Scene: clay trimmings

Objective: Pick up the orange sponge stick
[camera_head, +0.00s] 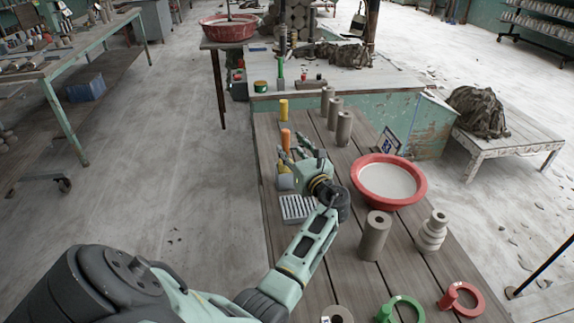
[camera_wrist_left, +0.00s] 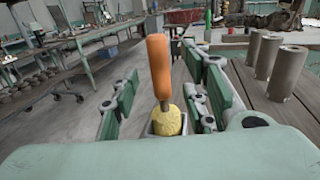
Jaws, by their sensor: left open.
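The orange sponge stick (camera_wrist_left: 158,66) stands upright in the left wrist view. It has an orange handle, a short brown shaft and a yellow sponge (camera_wrist_left: 168,122) at its lower end, which sits in a grey holder. My left gripper (camera_wrist_left: 163,98) is open, with one finger on each side of the stick and gaps between them. In the head view, the orange handle (camera_head: 286,139) shows just beyond my left gripper (camera_head: 291,153), near the table's left edge. The lower stick is mostly hidden there. My right gripper is not in view.
A yellow cylinder (camera_head: 283,110) stands beyond the stick. Several grey clay cylinders (camera_head: 344,128) stand to its right. A red basin (camera_head: 420,186) and a taller grey cylinder (camera_head: 375,236) are right of my arm. A grey ribbed block (camera_head: 297,208) lies beside my wrist.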

